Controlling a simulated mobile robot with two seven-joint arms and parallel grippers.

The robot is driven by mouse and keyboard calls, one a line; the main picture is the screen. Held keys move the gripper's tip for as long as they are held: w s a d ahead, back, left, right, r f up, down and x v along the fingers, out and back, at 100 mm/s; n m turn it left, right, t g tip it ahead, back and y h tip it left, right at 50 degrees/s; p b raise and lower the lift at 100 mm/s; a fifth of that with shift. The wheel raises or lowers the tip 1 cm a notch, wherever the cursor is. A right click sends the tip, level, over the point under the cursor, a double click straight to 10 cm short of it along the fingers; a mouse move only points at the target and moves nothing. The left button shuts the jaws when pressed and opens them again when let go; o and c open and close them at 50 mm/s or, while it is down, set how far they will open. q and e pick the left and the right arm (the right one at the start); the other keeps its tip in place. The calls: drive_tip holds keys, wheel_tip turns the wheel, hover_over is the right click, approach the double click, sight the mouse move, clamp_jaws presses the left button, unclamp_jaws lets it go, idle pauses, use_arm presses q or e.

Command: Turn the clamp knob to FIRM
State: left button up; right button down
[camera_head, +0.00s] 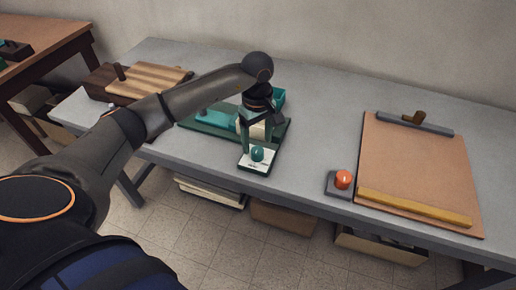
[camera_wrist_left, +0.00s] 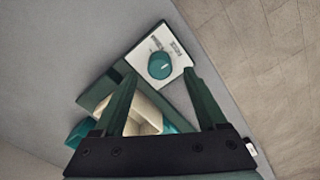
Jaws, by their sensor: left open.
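The clamp knob (camera_head: 257,154) is a teal round knob on a white plate (camera_head: 246,163) near the front edge of the grey table. In the left wrist view the knob (camera_wrist_left: 161,65) shows from above with a pale pointer line, and the plate (camera_wrist_left: 140,56) carries small dark markings too small to read. My left gripper (camera_head: 262,142) is above and just behind the knob, fingers pointing down. In the left wrist view its fingers (camera_wrist_left: 165,78) are spread apart, with nothing between them; the knob lies just beyond the tips. My right gripper does not show.
A green device base (camera_head: 212,132) with teal parts lies behind the plate. A dark wooden block with a striped board (camera_head: 152,77) is at the left. A brown clipboard (camera_head: 415,165) with a yellow bar lies at the right, beside an orange knob (camera_head: 343,179). Bare table lies between.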

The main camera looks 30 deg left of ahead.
sight(257, 150)
use_arm(q)
drive_tip(key=shift+f, duration=2.1)
drive_tip(key=shift+c, duration=0.2)
clamp_jaws()
